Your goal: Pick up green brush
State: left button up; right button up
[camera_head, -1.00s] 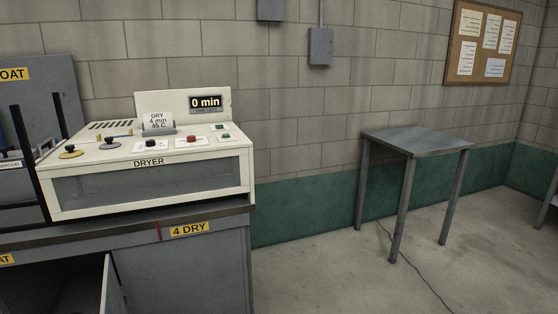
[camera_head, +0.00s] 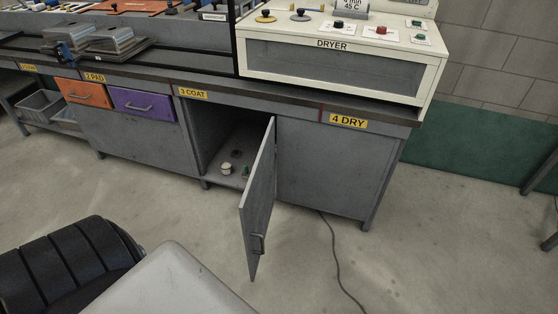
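No green brush can be made out for sure. Neither of my grippers is in view.
The grey cabinet door (camera_head: 258,205) swings out into the floor space. The white dryer (camera_head: 340,62) stands on the bench at right. Orange (camera_head: 84,93) and purple (camera_head: 143,103) drawers are shut. A cable (camera_head: 334,255) crosses the floor.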

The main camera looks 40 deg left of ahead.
aim_at(245, 173)
jog(key=i+l+u, duration=0.1)
jog(key=u, duration=0.25)
jog(key=i+l+u, duration=0.15)
jog(key=u, duration=0.25)
jog(key=i+l+u, duration=0.1)
jog(key=l+u, duration=0.25)
jog(key=j+u, duration=0.1)
jog(key=u, duration=0.45)
jog(key=i+j, duration=0.1)
jog(key=i, duration=0.3)
jog(key=i+j, duration=0.1)
jog(key=i, duration=0.35)
